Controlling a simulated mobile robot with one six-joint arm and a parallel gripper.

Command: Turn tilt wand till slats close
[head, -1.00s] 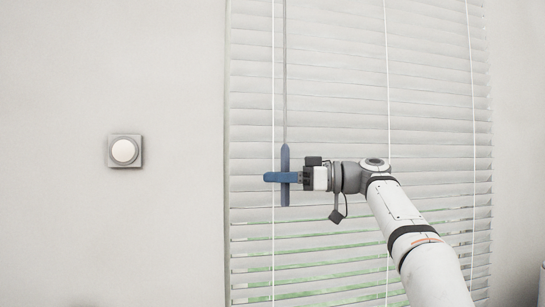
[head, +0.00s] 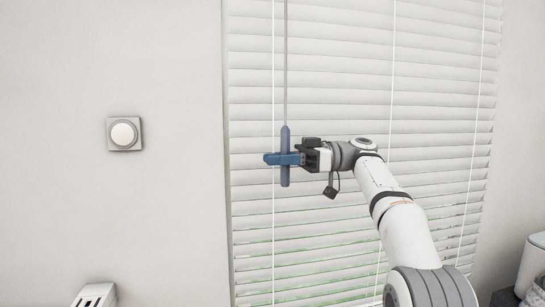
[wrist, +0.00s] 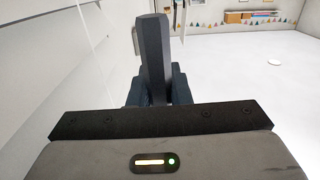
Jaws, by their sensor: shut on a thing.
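The tilt wand (head: 285,178) hangs upright in front of the blind, with a blue handle at its lower end and a thin grey rod above. My gripper (head: 284,159) comes from the right and is shut on the handle. In the wrist view the dark handle (wrist: 155,55) stands up between the fingers. The blind (head: 340,120) is pale; its upper slats lie nearly flat together, while thin gaps with some green show between the lowest slats.
A round knob on a square plate (head: 124,134) is on the bare wall to the left. Thin white cords (head: 391,80) hang down the blind. A white object (head: 95,295) shows at the bottom left, and a white rounded object (head: 536,262) at the lower right.

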